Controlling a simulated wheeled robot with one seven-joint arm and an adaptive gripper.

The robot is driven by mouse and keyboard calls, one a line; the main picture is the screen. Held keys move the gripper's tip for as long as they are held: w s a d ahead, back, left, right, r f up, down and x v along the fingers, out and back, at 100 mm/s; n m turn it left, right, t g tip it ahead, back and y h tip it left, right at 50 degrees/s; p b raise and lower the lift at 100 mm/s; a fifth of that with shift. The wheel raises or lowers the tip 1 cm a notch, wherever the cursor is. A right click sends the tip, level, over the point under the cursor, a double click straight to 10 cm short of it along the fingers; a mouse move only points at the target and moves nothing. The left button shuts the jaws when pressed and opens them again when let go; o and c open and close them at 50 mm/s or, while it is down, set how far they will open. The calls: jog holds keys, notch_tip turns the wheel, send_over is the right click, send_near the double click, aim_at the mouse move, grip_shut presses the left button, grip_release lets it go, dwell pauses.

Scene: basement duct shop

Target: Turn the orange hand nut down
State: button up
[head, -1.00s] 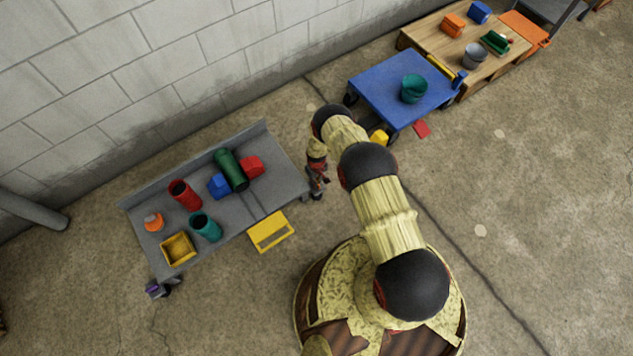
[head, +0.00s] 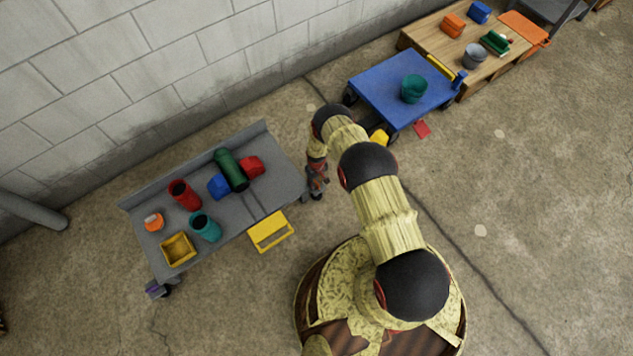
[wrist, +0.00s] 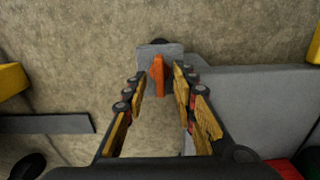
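The orange hand nut (wrist: 157,76) shows in the wrist view as a narrow upright orange shape against a grey plate (wrist: 162,52) by the bench's end. My gripper (wrist: 160,84) is open, with one finger on each side of the nut. Gaps show between the fingers and the nut; I cannot tell how deep the nut lies between the tips. In the head view my gripper (head: 317,182) points down at the right end of the grey bench (head: 262,203), and the nut cannot be made out there.
The bench holds a red can (head: 184,195), a teal cup (head: 205,227), a green cylinder (head: 232,170), a yellow bin (head: 178,250) and an orange item (head: 153,222). A purple-topped fitting (head: 156,290) is at its left corner. A blue cart (head: 375,85) stands behind right. The right floor is clear.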

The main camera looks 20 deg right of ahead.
aim_at(317, 183)
notch_tip(317, 183, up, 12)
dwell(0.8)
dwell(0.4)
jog(key=s+r+m+g, duration=0.1)
jog(key=s+r+g, duration=0.25)
jog(key=s, duration=0.75)
jog(key=s+r+m+p, duration=0.1)
jog(key=s+r, duration=0.1)
jog(key=r, duration=1.8)
jog(key=s+r+m+p, duration=0.1)
jog(key=s+r, duration=0.1)
jog(key=r, duration=1.8)
jog(key=s+r+t+p, duration=0.1)
jog(key=s+r+t, duration=0.2)
jog(key=r, duration=0.9)
jog(key=s+r+t+p, duration=0.2)
jog(key=s+r, duration=0.5)
jog(key=r, duration=0.5)
jog(key=s+r+t+p, duration=0.2)
jog(key=s+r+t, duration=0.2)
jog(key=r, duration=0.8)
jog(key=shift+s, duration=0.55)
